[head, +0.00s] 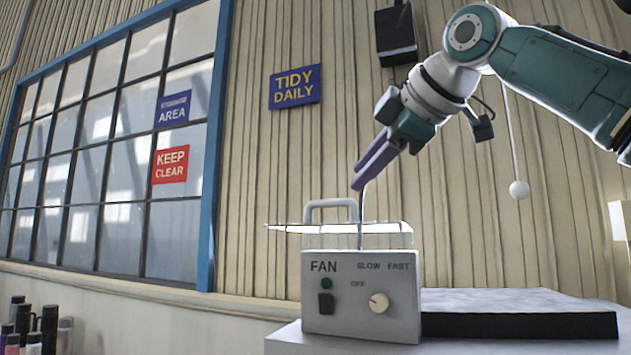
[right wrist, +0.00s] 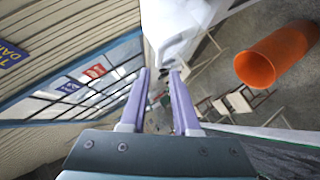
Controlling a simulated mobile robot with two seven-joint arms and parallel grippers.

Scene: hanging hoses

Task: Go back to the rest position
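My right arm reaches in from the upper right of the head view. Its purple-fingered right gripper (head: 366,172) points down and left, above the grey fan control box (head: 360,292). In the right wrist view the two fingers of the right gripper (right wrist: 159,73) stand apart with nothing held between them. A thin dark rod or cable rises from behind the fan box to near the fingertips in the head view; I cannot tell whether it touches them. My left gripper shows in neither view.
A clear lid-like panel with a grey handle (head: 331,206) is behind the fan box. A black-sided slab (head: 520,325) lies to its right. A white ball (head: 519,189) hangs on a cord below my arm. An orange tube (right wrist: 277,55) shows in the right wrist view. Bottles (head: 48,328) stand lower left.

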